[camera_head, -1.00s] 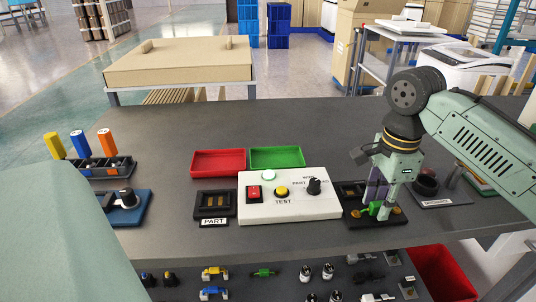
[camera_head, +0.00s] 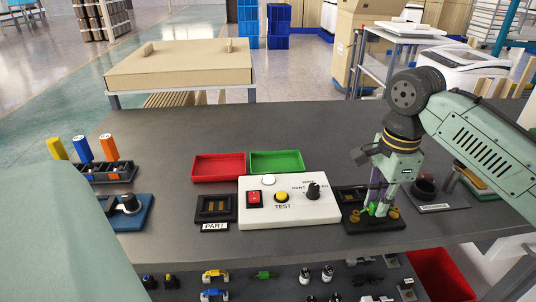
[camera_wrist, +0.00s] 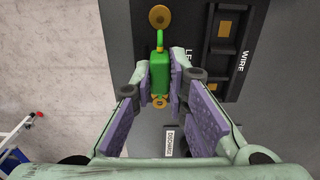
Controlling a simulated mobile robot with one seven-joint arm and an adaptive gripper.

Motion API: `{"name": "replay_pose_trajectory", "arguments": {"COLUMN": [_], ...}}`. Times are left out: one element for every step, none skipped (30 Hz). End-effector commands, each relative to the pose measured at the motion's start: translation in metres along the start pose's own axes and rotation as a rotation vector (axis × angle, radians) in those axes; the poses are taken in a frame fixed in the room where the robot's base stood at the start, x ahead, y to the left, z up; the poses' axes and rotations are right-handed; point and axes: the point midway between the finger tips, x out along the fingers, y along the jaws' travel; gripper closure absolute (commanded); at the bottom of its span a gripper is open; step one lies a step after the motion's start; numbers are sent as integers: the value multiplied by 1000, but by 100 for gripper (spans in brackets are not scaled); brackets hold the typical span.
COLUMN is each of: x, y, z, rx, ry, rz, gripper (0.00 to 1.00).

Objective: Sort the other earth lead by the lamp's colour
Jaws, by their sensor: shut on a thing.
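My gripper (camera_wrist: 160,75) is shut on a green earth lead (camera_wrist: 160,62), with purple pads on both sides. A gold disc (camera_wrist: 159,17) shows at the lead's far end. In the head view the green lead (camera_head: 370,209) is low over the black fixture (camera_head: 376,225) right of the test box; whether it touches is unclear. The white test box (camera_head: 290,213) carries a lamp (camera_head: 268,181), now pale and unlit, a red switch (camera_head: 254,199), a yellow TEST button (camera_head: 282,197) and a black knob (camera_head: 313,191). Behind it are a red tray (camera_head: 218,178) and a green tray (camera_head: 277,173), both empty.
A black PART fixture (camera_head: 215,208) stands left of the box. Screwdrivers in a rack (camera_head: 104,176) and a blue device (camera_head: 131,207) are at the left. Several leads and plugs, one green (camera_head: 266,275), lie on a lower shelf. A red bin (camera_head: 443,275) is at lower right.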

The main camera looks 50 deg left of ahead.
Motion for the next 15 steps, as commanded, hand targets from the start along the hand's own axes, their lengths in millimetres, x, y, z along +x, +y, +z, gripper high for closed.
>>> {"name": "replay_pose_trajectory", "arguments": {"x": [-9, -11, -15, -17, -19, -22, -25, -27, -30, -33, -35, -38, -41, -43, -46], "y": [0, 0, 0, 0, 0, 0, 0, 0, 0, 0, 0, 0, 0, 0, 0], "z": [0, 0, 0, 0, 0, 0, 0, 0, 0, 0, 0, 0, 0, 0, 0], "rx": [-1, -1, -1, -1, -1, -1, -1, -1, -1, -1, -1, -1, 0, 0, 0], "ry": [0, 0, 0, -1, -1, -1, -1, -1, -1, -2, -2, -2, -1, -1, -1], "rz": [0, 0, 0, 0, 0, 0, 0, 0, 0, 0, -1, -1, 0, 0, 0], "gripper": [100, 100, 100, 100, 100, 100, 100, 100, 100, 100, 100, 100, 100, 100, 100]}}
